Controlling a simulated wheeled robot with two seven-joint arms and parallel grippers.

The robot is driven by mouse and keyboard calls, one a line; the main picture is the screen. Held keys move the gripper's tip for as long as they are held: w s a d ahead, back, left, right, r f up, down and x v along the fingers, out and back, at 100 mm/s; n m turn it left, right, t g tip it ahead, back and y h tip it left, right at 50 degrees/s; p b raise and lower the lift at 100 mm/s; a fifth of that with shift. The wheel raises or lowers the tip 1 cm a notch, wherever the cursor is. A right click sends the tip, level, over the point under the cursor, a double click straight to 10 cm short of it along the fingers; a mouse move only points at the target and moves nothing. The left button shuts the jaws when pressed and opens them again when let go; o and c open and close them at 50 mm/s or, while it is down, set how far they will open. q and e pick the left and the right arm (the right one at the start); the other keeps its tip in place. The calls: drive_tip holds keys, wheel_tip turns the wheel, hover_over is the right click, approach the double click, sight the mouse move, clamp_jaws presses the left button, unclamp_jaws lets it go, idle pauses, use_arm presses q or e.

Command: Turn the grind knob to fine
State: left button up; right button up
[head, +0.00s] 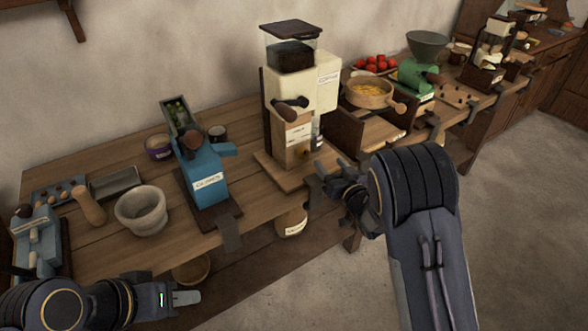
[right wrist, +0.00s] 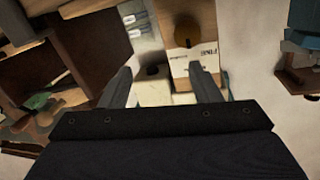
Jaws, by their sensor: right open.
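The cream coffee grinder (head: 310,88) with a dark-lidded hopper stands on the bench in the head view. Its wooden lower front carries a white label (head: 298,134). In the right wrist view a round brown knob (right wrist: 187,31) sits on that wooden front, above a white label reading FINE (right wrist: 208,52). The knob's exact setting is too small to tell. My right gripper (head: 331,168) is open and empty in front of the grinder, apart from the knob; its fingers (right wrist: 163,85) show in the wrist view. My left gripper (head: 184,298) is low at the front left, away from the grinder; its jaw gap is unclear.
A blue mill (head: 203,170) stands left of the grinder, with a stone mortar (head: 142,210) further left. A wooden bowl (head: 368,93) and a green mill (head: 418,76) stand to the right. Open floor (head: 520,200) lies in front of the bench.

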sight(304, 155)
drive_tip(key=shift+n+y, duration=0.8)
drive_tip(key=w+a, duration=0.2)
drive_tip(key=w+a+f, duration=0.1)
drive_tip(key=a, duration=0.1)
drive_tip(key=w+a+p, duration=0.1)
drive_tip(key=w+a, duration=0.1)
drive_tip(key=a, duration=0.1)
drive_tip(key=shift+w+a+f, duration=0.1)
drive_tip(key=shift+w+f, duration=0.05)
drive_tip(key=shift+w, duration=0.15)
use_arm(q)
drive_tip(key=shift+s+a+r, duration=0.2)
drive_tip(key=shift+s+r, duration=0.2)
drive_tip(key=shift+r, duration=0.15)
use_arm(e)
drive_tip(key=shift+c, duration=0.4)
